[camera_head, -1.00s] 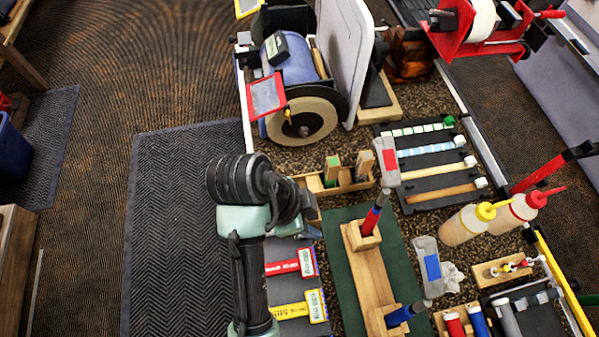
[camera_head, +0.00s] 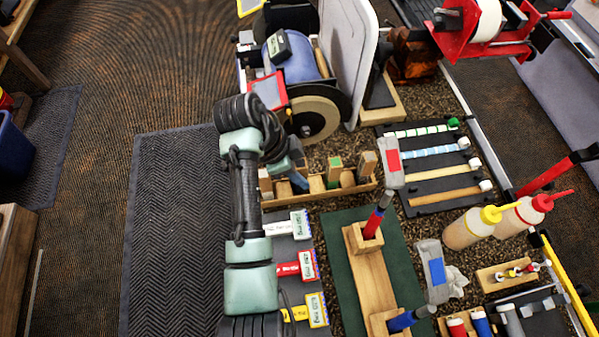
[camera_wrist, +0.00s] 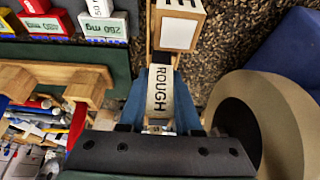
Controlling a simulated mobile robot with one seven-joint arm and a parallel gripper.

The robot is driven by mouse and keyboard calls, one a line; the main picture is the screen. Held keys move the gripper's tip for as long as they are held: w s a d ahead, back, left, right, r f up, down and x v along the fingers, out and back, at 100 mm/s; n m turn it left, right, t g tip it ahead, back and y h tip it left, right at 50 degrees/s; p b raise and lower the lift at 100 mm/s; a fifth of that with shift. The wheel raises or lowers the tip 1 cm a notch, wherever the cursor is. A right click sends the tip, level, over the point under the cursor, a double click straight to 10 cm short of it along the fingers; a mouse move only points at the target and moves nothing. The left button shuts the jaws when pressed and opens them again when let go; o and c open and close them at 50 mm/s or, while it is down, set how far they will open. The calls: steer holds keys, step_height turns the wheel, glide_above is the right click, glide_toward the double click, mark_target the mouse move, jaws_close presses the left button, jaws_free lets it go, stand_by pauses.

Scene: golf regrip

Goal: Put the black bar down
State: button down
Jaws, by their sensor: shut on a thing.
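My gripper (camera_wrist: 160,108) is shut, its blue fingers on either side of a narrow piece with a pale face lettered ROUGH (camera_wrist: 160,90), which I take to be the black bar. Little black shows on it. In the head view my gripper (camera_head: 298,178) is over the left part of the wooden tray (camera_head: 318,196), and the bar is hidden there. I cannot tell whether the bar's end touches the tray. A green-faced block (camera_head: 335,170) and a brown block (camera_head: 368,164) stand in the tray to the right. Another wooden block (camera_head: 265,183) stands left of my gripper.
The buffing wheel (camera_head: 304,118) is just behind the tray, and looms close on the right in the wrist view (camera_wrist: 285,125). Labelled packs (camera_head: 308,265) lie in front.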

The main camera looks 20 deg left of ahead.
steer(key=shift+f, duration=0.75)
steer(key=shift+w+a+f+p, duration=0.1)
steer(key=shift+w+p, duration=0.05)
steer(key=shift+p, duration=0.25)
steer(key=shift+f, duration=0.25)
steer(key=shift+f, duration=0.2)
steer(key=c, duration=0.6)
jaws_free()
steer(key=shift+r, duration=0.15)
